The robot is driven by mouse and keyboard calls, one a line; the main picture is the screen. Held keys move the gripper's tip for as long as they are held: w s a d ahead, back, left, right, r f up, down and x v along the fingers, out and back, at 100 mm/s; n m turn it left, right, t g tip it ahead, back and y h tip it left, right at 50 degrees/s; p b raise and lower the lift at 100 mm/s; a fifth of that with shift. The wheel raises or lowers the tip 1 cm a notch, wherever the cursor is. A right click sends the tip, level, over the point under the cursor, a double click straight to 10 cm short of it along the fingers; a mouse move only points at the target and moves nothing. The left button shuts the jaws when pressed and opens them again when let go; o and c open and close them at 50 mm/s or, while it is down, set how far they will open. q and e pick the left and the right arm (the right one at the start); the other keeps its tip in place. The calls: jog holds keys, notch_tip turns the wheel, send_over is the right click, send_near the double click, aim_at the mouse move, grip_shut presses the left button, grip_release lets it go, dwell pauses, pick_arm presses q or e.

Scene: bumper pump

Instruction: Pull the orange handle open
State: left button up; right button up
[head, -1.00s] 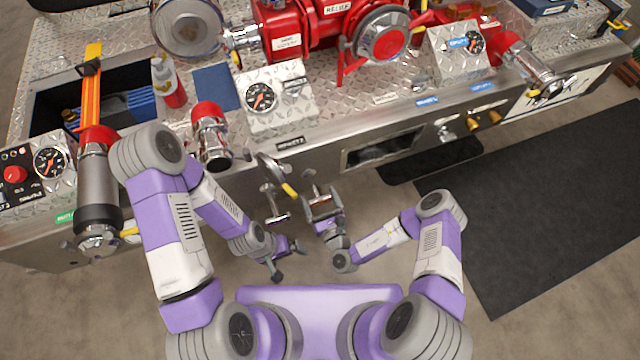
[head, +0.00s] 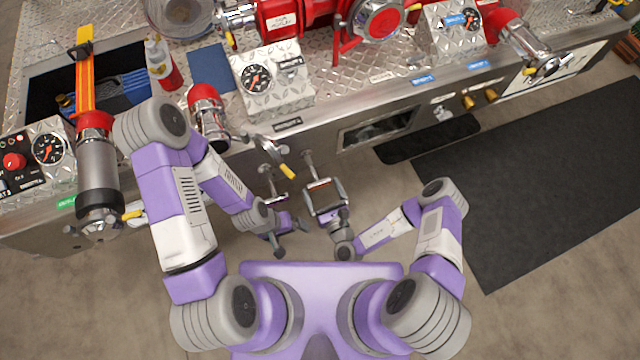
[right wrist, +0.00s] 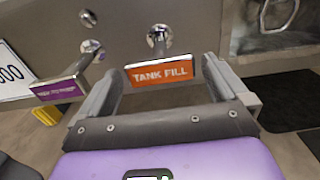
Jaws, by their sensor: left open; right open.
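The orange handle (right wrist: 161,72), labelled TANK FILL, sits on a short metal rod from the panel's front. In the head view it (head: 320,184) is a small bar below the panel edge. My right gripper (right wrist: 164,80) is open, with one finger on each side of the orange handle; I cannot tell whether either touches it. In the head view the right gripper (head: 322,192) points up toward the panel. My left gripper (head: 290,236) is open and empty, lower and to the left of the handle.
A purple-labelled handle (right wrist: 60,90) sits just left of the orange one. A yellow-tipped lever (head: 287,170) hangs close above. A recessed opening (head: 378,130) is in the panel to the right. A dark mat (head: 540,180) lies on the floor at right.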

jog(key=p+v, duration=0.1)
jog(key=v, duration=0.4)
jog(key=shift+s, duration=0.2)
dwell(0.3)
